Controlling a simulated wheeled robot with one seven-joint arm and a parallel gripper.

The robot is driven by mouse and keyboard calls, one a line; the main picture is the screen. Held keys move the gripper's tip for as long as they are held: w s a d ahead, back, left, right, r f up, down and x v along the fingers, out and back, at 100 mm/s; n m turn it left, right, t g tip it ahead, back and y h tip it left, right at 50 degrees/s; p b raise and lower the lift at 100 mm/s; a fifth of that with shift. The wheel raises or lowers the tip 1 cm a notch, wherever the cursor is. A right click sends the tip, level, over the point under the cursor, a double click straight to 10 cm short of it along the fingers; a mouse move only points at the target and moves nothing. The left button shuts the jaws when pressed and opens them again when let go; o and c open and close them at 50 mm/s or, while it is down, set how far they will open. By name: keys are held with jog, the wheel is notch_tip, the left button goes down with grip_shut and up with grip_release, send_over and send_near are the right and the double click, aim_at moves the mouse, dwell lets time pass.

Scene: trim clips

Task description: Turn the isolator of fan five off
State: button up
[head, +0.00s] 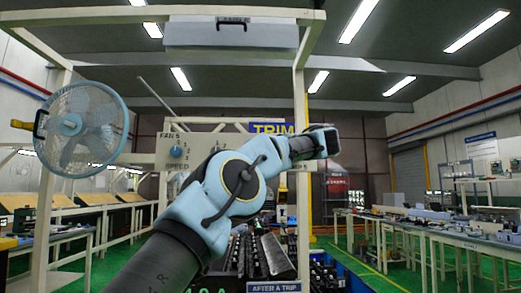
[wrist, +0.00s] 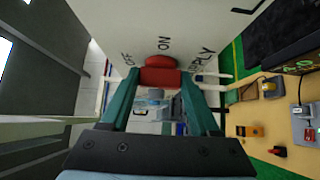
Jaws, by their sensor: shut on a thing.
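The isolator's red handle (wrist: 160,74) stands on a pale panel (wrist: 200,30) at the top middle of the wrist view. The panel is lettered OFF to the left, ON above the handle and SUPPLY to the right. My gripper (wrist: 161,79) has its two teal fingers on either side of the handle and is shut on it. I cannot tell exactly which mark the handle points to. Fan five (head: 82,128), blue in a round cage, is at the left of the head view. Its speed panel (head: 160,148) has a blue knob (head: 177,151). The isolator is hidden in the head view.
A pale frame (head: 302,100) surrounds the work area. Dark parts and an "AFTER A TRIP" sign (head: 274,287) lie below my arm. Benches (head: 450,235) with equipment run along the right. In the wrist view, a tan board (wrist: 275,130) with switches is at the right.

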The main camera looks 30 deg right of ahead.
jog(key=shift+f, duration=0.1)
dwell(0.3)
jog(key=o, duration=1.4)
jog(key=shift+c, duration=0.2)
jog(key=b+v, duration=0.1)
jog(key=v, duration=0.9)
jog(key=shift+s+b, duration=0.3)
jog(key=shift+s, duration=0.05)
jog(key=shift+d, duration=0.1)
